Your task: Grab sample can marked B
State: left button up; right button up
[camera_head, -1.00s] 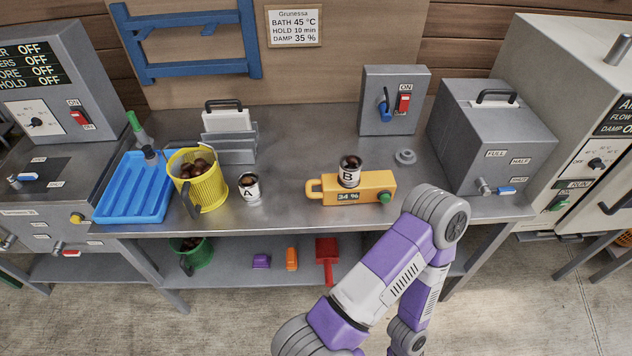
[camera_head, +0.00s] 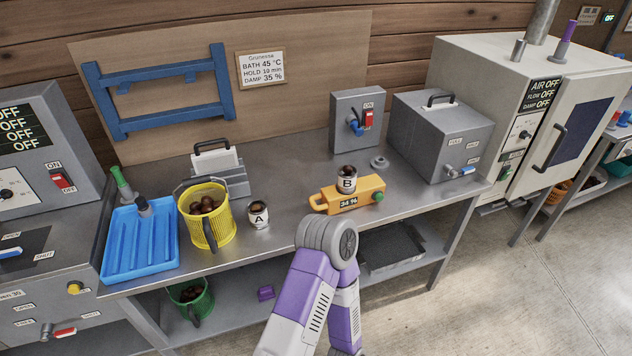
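The sample can marked B (camera_head: 347,180) is a small white-labelled can with dark chestnuts in it. It stands upright on the orange moisture meter (camera_head: 369,193), which reads 34 %. The can marked A (camera_head: 258,215) stands on the bench to the left, beside the yellow basket (camera_head: 207,215). One of my purple and white arms rises from the bottom centre, with its grey joint in front of the bench edge. It is below and left of can B and apart from it. Neither gripper's fingers show.
A blue tray (camera_head: 141,243) lies on the bench at left. A grey switch box (camera_head: 357,119) and a grey tank (camera_head: 442,134) stand at the back right. A grey disc (camera_head: 379,163) lies near them. The bench (camera_head: 290,237) is bare between can A and the meter.

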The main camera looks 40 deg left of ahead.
aim_at(346, 174)
jog(key=u, duration=1.85)
